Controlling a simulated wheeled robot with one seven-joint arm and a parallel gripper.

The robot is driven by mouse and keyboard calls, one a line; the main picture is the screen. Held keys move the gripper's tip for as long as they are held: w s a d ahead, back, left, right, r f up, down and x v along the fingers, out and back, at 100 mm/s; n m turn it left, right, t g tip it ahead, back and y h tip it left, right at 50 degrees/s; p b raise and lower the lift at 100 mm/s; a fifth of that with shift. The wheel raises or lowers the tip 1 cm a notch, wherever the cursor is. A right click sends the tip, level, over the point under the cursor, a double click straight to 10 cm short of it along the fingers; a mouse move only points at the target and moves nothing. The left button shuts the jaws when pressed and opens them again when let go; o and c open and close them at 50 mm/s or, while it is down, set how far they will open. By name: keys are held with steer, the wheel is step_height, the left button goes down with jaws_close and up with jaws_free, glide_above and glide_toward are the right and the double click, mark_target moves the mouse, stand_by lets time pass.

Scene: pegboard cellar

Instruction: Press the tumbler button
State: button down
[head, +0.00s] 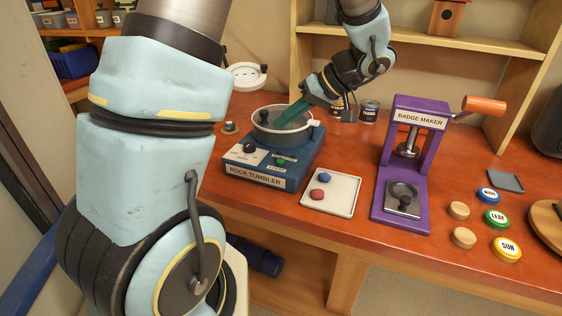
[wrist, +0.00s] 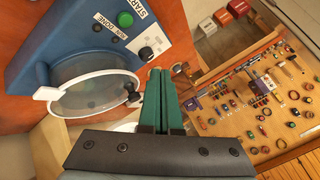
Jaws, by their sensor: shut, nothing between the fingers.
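The blue rock tumbler (head: 262,172) stands on the orange-red bench, with a lidded round drum (head: 287,136) on top. Its green button (head: 280,161) is on the front panel, right of a black dial (head: 250,147). In the wrist view the green button (wrist: 125,19) sits beside a START label, above the dial (wrist: 146,53). My gripper (head: 284,119) has green fingers, shut and empty, over the drum, behind and above the button. In the wrist view its fingertips (wrist: 160,72) point toward the panel, apart from the button.
A white tray (head: 344,207) with a red and a blue stone lies right of the tumbler. The purple badge maker (head: 386,177) stands further right. A white-rimmed ring magnifier (head: 247,76) is behind left. Several badges and discs lie at right.

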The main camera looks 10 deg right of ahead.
mark_target(281, 161)
step_height(281, 161, down, 7)
steer(key=b, duration=0.4)
steer(key=shift+f, duration=0.1)
steer(key=shift+f+b, duration=0.3)
steer(key=shift+b, duration=0.2)
steer(key=shift+f+b, duration=0.2)
steer(key=shift+b, duration=0.15)
stand_by(1.2)
steer(key=shift+f+b, duration=0.2)
steer(key=shift+b, duration=0.2)
